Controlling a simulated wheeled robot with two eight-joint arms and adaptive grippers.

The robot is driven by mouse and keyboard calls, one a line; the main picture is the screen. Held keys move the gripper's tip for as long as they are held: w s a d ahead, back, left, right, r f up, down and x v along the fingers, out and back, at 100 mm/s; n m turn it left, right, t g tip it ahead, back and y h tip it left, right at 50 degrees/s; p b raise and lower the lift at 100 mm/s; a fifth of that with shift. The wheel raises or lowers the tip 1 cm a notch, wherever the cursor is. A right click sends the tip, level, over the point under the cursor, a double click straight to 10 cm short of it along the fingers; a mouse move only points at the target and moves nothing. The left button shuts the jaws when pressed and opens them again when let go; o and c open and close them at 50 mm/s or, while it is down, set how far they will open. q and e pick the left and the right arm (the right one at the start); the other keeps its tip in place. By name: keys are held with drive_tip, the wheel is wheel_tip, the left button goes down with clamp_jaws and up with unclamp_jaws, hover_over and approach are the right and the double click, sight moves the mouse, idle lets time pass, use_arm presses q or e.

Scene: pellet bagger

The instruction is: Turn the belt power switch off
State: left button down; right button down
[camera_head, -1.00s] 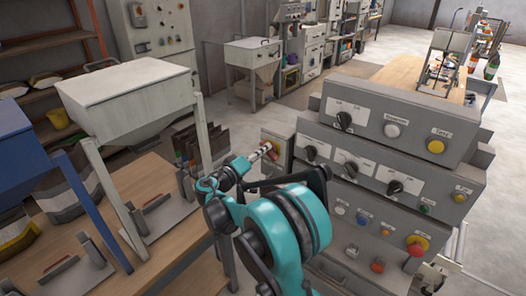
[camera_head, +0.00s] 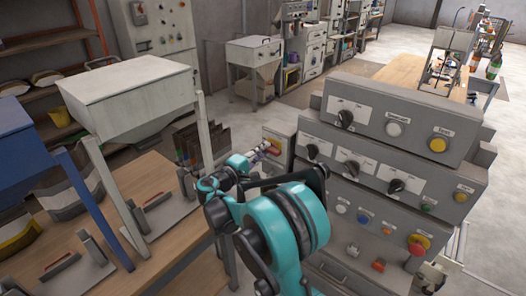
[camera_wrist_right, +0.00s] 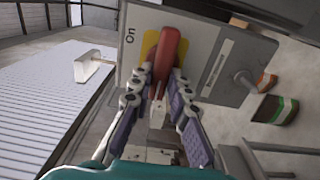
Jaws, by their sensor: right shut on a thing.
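The belt power switch has a red handle (camera_wrist_right: 171,48) on a yellow plate (camera_wrist_right: 150,48), on the face of a grey box (camera_wrist_right: 200,62) with an "On" label beside it in the right wrist view. In the head view this box (camera_head: 279,134) stands left of the large control console. My right gripper (camera_wrist_right: 163,76) is shut on the red handle, one finger on each side. In the head view my right gripper (camera_head: 262,153) is at the box face, partly hiding the handle. My left gripper is not in view.
The grey control console (camera_head: 400,130) with several knobs and buttons stands right of the switch box. A wooden table (camera_head: 165,175) with hoppers and sealers is on the left. A white hopper (camera_head: 130,85) stands above it. Open floor lies behind.

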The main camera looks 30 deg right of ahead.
idle(0.4)
drive_tip(key=c, duration=1.4)
unclamp_jaws()
drive_tip(key=shift+d, duration=0.15)
drive_tip(key=shift+c, duration=0.2)
drive_tip(key=v, duration=1.2)
drive_tip(key=shift+f, duration=0.1)
